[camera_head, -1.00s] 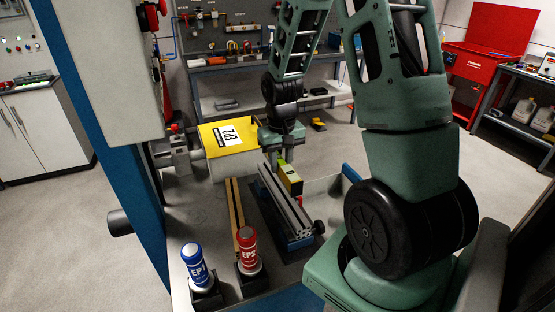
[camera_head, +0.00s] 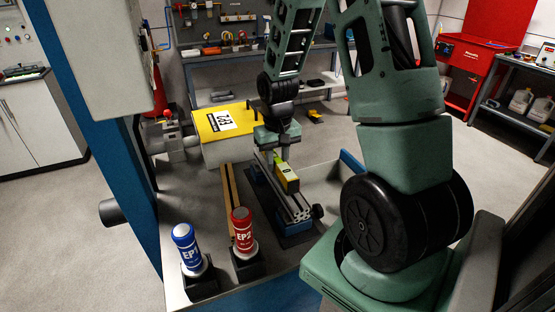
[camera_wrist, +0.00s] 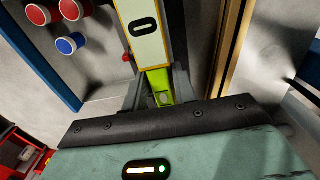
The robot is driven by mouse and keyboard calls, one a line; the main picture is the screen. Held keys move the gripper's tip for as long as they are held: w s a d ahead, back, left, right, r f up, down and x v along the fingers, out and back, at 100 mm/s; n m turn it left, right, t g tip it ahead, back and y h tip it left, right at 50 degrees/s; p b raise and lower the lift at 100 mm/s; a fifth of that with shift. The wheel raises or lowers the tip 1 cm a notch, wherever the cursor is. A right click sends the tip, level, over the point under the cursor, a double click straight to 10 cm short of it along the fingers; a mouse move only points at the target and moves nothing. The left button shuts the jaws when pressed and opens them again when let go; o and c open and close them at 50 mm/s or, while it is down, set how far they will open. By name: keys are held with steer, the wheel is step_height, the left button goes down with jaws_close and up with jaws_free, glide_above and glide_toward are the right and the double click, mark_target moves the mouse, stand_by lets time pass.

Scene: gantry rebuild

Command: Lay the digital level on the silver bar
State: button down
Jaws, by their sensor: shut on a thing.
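The digital level (camera_head: 287,178) is a yellow-green block with dark sides. My gripper (camera_head: 282,157) is shut on its far end, and the level points toward the camera. In the wrist view the level (camera_wrist: 146,38) shows its pale face with a dark oval window, and its green end lies between my fingers (camera_wrist: 160,88). The silver bar (camera_head: 295,208) is a slotted metal profile on a blue support. In the head view the level overlaps the bar's upper right side, roughly in line with it. I cannot tell whether they touch.
A wooden strip (camera_head: 229,195) runs left of the bar. A blue bottle (camera_head: 187,248) and a red bottle (camera_head: 242,232) stand in black holders at the front. A yellow-topped box (camera_head: 222,122) lies behind. A low wall (camera_head: 325,180) edges the bench at right.

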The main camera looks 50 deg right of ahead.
steer(key=shift+s+f, duration=0.1)
steer(key=shift+f, duration=0.1)
stand_by(0.6)
steer(key=c, duration=1)
jaws_free()
steer(key=shift+c, duration=0.2)
steer(key=shift+r, duration=0.1)
step_height(320, 180, up, 17)
steer(key=b, duration=0.2)
steer(key=shift+r, duration=0.15)
steer(key=s+a+f+n, duration=0.2)
steer(key=a+n, duration=0.2)
steer(key=a, duration=0.7)
steer(key=s+a+f+n, duration=0.2)
steer(key=a+f+n, duration=0.1)
steer(key=a, duration=0.9)
steer(key=s+a+f+n, duration=0.3)
steer(key=s+a+n, duration=0.3)
steer(key=s+a, duration=0.4)
steer(key=s, duration=0.2)
steer(key=shift+s+f+y, duration=0.15)
steer(key=shift+s+y, duration=0.15)
